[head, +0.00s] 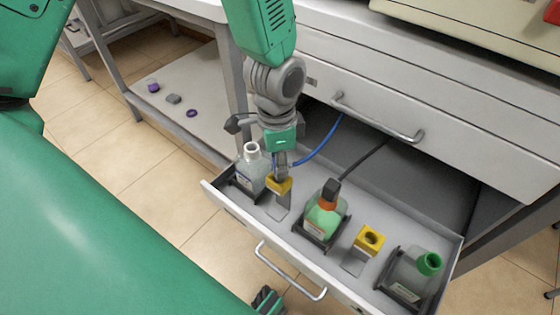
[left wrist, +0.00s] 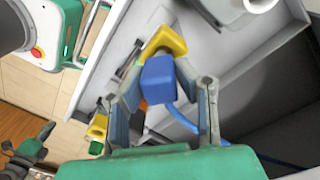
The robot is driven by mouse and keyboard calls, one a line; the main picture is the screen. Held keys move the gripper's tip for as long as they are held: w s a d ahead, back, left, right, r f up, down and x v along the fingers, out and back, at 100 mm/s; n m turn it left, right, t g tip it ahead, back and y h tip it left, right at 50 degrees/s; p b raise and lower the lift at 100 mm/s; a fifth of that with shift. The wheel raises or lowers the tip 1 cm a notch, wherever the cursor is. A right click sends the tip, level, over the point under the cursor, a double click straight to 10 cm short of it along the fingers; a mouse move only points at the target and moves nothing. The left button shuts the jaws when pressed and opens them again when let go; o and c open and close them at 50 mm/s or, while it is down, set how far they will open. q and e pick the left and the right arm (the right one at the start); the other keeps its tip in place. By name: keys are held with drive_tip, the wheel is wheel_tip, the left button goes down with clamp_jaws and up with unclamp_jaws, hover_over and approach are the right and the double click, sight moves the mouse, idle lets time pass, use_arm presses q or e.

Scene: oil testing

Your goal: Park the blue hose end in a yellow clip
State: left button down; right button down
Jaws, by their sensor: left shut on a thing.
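My left gripper (head: 281,172) points down over the open drawer. In the left wrist view its fingers (left wrist: 160,95) are shut on the blue hose end (left wrist: 158,80), a blue block. The blue hose (head: 320,143) runs from it back under the worktop. The left yellow clip (head: 279,186) is right at the fingertips; in the left wrist view this clip (left wrist: 165,42) shows just beyond the hose end. I cannot tell whether the end sits inside it. A second yellow clip (head: 370,240) stands empty farther right. A dark and green part at the bottom edge may be my right gripper; its jaws are unclear.
The drawer (head: 232,207) also holds a clear bottle (head: 252,168), a green-filled bottle (head: 325,218) with an orange neck and a dark hose, and a green-capped bottle (head: 412,272). A drawer handle (head: 290,275) juts out in front. Small purple items lie on the lower shelf.

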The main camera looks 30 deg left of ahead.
use_arm(q)
drive_tip(key=shift+a+f, duration=0.15)
drive_tip(key=shift+f, duration=0.65)
drive_tip(key=c, duration=1.2)
unclamp_jaws()
drive_tip(key=shift+o, duration=0.2)
drive_tip(key=shift+r, duration=0.1)
drive_tip(key=r, duration=1.1)
drive_tip(key=shift+w+a+r, duration=0.2)
drive_tip(key=shift+a+r, duration=0.1)
drive_tip(key=shift+r, duration=0.1)
drive_tip(key=s+a+f+n+p, duration=0.2)
drive_tip(key=s+f+n+p, duration=0.2)
drive_tip(key=s+f, duration=0.4)
drive_tip(key=s+a+f+n+t+p, duration=0.1)
drive_tip(key=s+f+n+p, duration=0.3)
drive_tip(key=s+f, duration=0.4)
drive_tip(key=shift+s+a+f+y+p, duration=0.3)
drive_tip(key=shift+s+a+f+p, duration=0.1)
drive_tip(key=shift+s+p, duration=0.35)
